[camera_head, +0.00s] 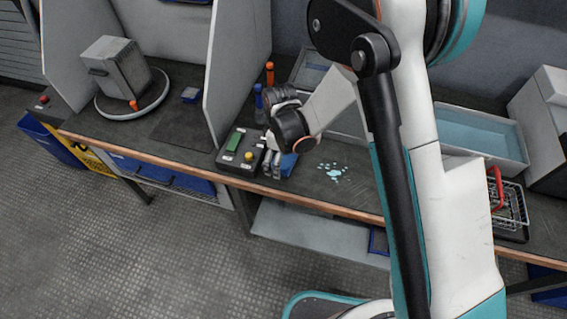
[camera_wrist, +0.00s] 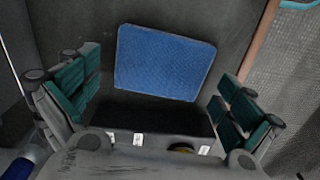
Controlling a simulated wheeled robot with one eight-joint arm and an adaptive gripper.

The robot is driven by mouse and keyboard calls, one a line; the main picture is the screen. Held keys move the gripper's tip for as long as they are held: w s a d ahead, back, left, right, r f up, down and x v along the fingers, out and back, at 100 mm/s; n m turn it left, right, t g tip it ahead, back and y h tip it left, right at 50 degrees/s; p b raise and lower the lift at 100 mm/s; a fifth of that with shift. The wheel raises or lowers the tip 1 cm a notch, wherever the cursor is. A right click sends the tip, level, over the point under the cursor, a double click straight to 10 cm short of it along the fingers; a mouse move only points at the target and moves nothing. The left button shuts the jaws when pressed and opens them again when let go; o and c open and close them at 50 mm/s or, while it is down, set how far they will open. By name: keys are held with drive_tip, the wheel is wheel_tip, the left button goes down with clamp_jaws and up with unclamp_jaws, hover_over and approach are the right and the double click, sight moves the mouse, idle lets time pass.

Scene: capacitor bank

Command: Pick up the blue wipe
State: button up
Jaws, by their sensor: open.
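The blue wipe (camera_wrist: 163,63) is a flat, textured blue rectangle lying on the dark bench top. In the wrist view it sits at the upper middle, between and beyond my fingers. My gripper (camera_wrist: 158,100) is open and empty, one finger on each side. In the head view my gripper (camera_head: 279,163) points down at the bench just right of the control box. Part of the blue wipe (camera_head: 288,164) shows beside the fingers there; the rest is hidden behind them. I cannot tell the exact height of the fingertips above it.
The control box (camera_head: 240,152), with a green display and yellow button, stands close to my gripper's left. Light blue spots (camera_head: 333,171) lie on the bench to the right. A grey tray (camera_head: 480,135) and wire basket (camera_head: 509,205) are further right. A grey partition (camera_head: 237,65) rises at left.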

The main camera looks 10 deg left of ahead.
drive_tip(key=shift+c, duration=0.6)
drive_tip(key=c, duration=0.8)
drive_tip(key=shift+r, duration=0.1)
wheel_tip(320, 180, up, 20)
drive_tip(key=p, duration=0.6)
